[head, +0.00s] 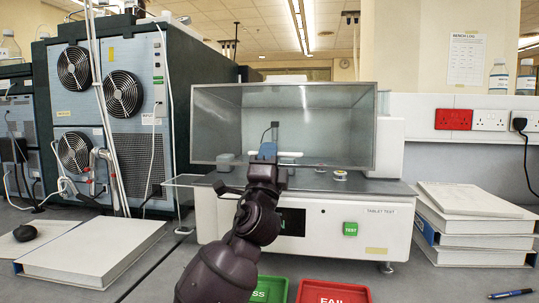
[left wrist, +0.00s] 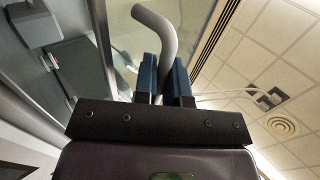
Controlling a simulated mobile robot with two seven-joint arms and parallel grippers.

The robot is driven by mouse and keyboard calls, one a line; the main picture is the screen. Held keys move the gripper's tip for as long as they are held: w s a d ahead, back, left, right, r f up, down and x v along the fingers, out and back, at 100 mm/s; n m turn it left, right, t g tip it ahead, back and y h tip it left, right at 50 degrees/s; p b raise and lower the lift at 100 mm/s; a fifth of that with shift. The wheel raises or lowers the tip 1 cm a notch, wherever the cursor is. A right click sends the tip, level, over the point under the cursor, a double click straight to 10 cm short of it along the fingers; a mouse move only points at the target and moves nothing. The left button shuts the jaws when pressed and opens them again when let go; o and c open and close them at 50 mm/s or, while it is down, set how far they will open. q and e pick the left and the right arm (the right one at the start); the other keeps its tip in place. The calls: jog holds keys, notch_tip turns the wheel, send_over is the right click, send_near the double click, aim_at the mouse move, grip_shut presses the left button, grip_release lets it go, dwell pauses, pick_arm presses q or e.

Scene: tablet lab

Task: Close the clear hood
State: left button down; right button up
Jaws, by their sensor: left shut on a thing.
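The clear hood (head: 225,120) is a transparent grey-edged panel across the top of the white tablet test machine (head: 330,220). Its lower edge appears above the dark deck (head: 385,187); I cannot tell the exact gap. A pale grey bar handle (head: 291,154) is on its front, and its curved end shows in the left wrist view (left wrist: 158,30). My left gripper (head: 267,152) is at the handle, its blue fingers (left wrist: 166,80) shut on it. The gripper and arm hide part of the handle and the machine front. My right gripper is not in view.
A green TEST button (head: 350,229) is on the machine's front. Green (head: 270,290) and red (head: 333,292) trays lie in front. Binders (head: 475,235) are stacked at right, and another binder (head: 95,252) lies at left. A large fan cabinet (head: 110,120) stands at back left.

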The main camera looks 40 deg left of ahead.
pick_arm(q)
jog(key=c, duration=1.2)
grip_release()
jog(key=shift+c, duration=0.2)
jog(key=v, duration=1.1)
jog(key=shift+b, duration=0.35)
